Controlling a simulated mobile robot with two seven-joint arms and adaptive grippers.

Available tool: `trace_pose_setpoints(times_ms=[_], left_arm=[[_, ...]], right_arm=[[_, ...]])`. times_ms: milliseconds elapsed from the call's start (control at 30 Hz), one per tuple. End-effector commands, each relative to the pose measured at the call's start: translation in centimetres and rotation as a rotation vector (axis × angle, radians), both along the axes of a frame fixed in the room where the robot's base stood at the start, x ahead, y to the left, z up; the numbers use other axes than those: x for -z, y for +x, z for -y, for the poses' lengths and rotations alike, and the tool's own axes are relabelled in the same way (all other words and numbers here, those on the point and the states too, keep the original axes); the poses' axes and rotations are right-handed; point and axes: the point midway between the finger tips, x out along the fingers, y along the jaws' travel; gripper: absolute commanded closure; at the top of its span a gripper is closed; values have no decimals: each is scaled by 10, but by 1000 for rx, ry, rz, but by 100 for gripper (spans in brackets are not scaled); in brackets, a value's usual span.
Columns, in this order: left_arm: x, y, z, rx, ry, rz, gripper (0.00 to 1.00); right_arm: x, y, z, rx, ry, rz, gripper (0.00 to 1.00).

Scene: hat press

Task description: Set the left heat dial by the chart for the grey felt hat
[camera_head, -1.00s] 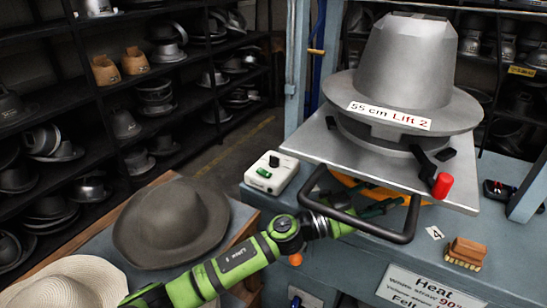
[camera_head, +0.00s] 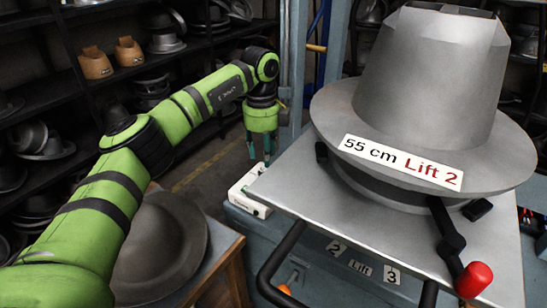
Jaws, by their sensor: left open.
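My left gripper (camera_head: 261,155) points down, open and empty, above the white control box (camera_head: 243,188) at the back left corner of the press bench. The box's top, where a dark knob showed earlier, is now largely hidden; I cannot read any dial setting. The grey felt hat (camera_head: 150,262) rests on the wooden-edged table at lower left, partly behind my left arm. The heat chart is out of view. My right gripper is not in view.
The metal hat press block (camera_head: 420,75), labelled 55 cm Lift 2, stands on a plate (camera_head: 330,195) just right of the box. A red-knobbed lever (camera_head: 472,279) and a black bar handle (camera_head: 275,262) jut forward. Shelves of hat blocks fill the back left.

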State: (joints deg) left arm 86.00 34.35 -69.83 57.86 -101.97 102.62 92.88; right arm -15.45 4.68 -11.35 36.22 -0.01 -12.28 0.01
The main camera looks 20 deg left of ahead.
Motion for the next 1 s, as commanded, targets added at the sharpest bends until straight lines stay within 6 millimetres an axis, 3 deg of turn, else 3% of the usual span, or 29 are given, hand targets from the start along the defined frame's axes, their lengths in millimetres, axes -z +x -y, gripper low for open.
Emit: trace_pose_setpoints(times_ms=[133,300,433,600,800,900,1000], left_arm=[[6,-2,-6,-17,18,-11,56],[31,-3,-5,-15,17,-12,56],[50,-3,-5,-14,16,-11,56],[65,-2,-5,-13,15,-8,56],[68,-2,-5,-13,15,-7,56],[68,-2,-5,-13,15,-7,56],[68,-2,-5,-13,15,-7,96]], right_arm=[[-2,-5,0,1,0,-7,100],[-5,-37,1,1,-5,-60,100],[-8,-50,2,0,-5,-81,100],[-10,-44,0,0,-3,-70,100],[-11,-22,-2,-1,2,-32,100],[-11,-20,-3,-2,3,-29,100],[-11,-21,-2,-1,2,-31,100]])
